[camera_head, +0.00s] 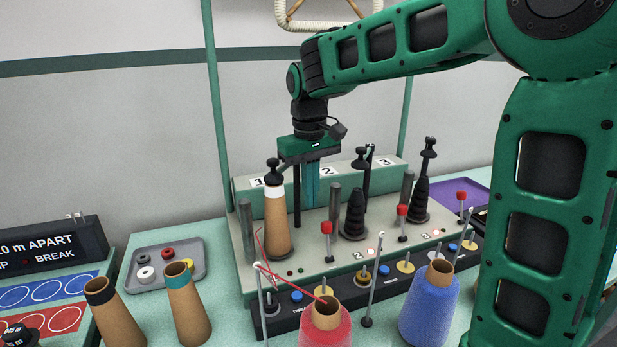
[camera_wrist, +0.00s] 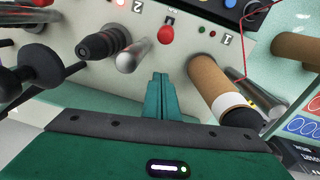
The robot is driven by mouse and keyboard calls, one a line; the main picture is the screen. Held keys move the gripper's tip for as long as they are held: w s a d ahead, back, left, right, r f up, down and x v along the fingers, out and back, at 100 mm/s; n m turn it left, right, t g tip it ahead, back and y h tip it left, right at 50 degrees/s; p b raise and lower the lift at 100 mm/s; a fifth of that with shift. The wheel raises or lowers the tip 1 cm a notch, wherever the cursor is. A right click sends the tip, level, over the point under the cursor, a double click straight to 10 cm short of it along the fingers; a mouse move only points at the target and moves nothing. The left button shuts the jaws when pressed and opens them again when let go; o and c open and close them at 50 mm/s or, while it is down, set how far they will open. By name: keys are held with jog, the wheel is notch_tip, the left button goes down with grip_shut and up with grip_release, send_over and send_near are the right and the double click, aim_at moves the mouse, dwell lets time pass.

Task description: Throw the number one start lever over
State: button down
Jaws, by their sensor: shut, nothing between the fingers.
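The number one start lever (camera_head: 327,240) has a red knob on a short dark stem and stands on the front of the sloped machine panel, right of the brown cone at station one. It looks about upright in the head view. In the wrist view its red knob (camera_wrist: 166,33) shows ahead of my fingers, near the label 1 (camera_wrist: 227,40). My gripper (camera_head: 312,204) points down behind the lever, above the panel, between the cone and a black spindle. Its fingers (camera_wrist: 158,78) are shut and empty, apart from the knob.
A black spindle (camera_head: 354,215) stands to the right. Two more red-knobbed levers (camera_head: 402,212) (camera_head: 461,198) stand farther right. Red thread and a red cone (camera_head: 325,335) are in front.

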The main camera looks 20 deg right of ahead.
aim_at(327, 239)
jog(key=s, duration=0.1)
jog(key=s+f, duration=0.1)
jog(key=s, duration=0.1)
jog(key=shift+s+d+f, duration=0.3)
jog(key=shift+s, duration=0.1)
jog(key=shift+s, duration=0.1)
